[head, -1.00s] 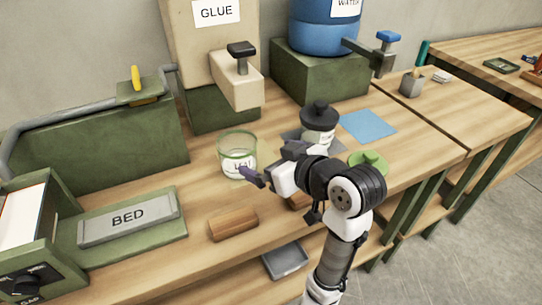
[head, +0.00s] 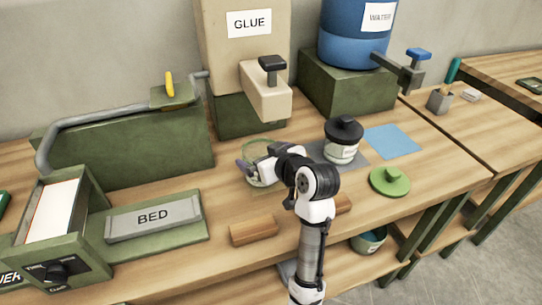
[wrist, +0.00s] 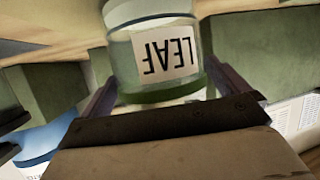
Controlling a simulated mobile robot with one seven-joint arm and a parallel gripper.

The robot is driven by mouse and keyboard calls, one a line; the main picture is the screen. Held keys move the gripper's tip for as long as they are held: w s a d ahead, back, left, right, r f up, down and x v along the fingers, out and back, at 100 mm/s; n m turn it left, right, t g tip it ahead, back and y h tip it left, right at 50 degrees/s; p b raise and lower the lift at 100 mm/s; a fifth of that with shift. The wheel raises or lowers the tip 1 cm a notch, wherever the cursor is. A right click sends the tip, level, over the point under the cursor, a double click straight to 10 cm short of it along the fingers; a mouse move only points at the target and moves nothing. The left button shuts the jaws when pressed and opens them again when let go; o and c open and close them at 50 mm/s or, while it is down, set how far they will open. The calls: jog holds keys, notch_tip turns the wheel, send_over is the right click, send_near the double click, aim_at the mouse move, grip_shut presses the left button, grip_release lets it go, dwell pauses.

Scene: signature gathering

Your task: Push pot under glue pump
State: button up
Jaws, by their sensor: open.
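The pot (head: 258,153) is a clear glass jar with a green rim and a LEAF label. It stands upright on the bench, in front of and below the glue pump (head: 265,92). The pump is a beige spout with a dark handle on the GLUE dispenser. My gripper (head: 250,171) is open, low at the pot's front, and hides part of it. In the wrist view the pot (wrist: 163,55) stands between the two fingers of my gripper (wrist: 165,88), its label upside down. I cannot tell whether either finger touches the glass.
A black-lidded jar (head: 342,142) stands on a grey mat to the right. A green lid (head: 390,182), a blue sheet (head: 393,141) and a wooden block (head: 253,230) lie nearby. The BED unit (head: 153,218) is at left. The blue water barrel (head: 352,42) stands behind right.

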jog(key=shift+w+a, duration=0.1)
jog(key=shift+w, duration=0.05)
jog(key=c, duration=0.9)
jog(key=shift+c, duration=0.2)
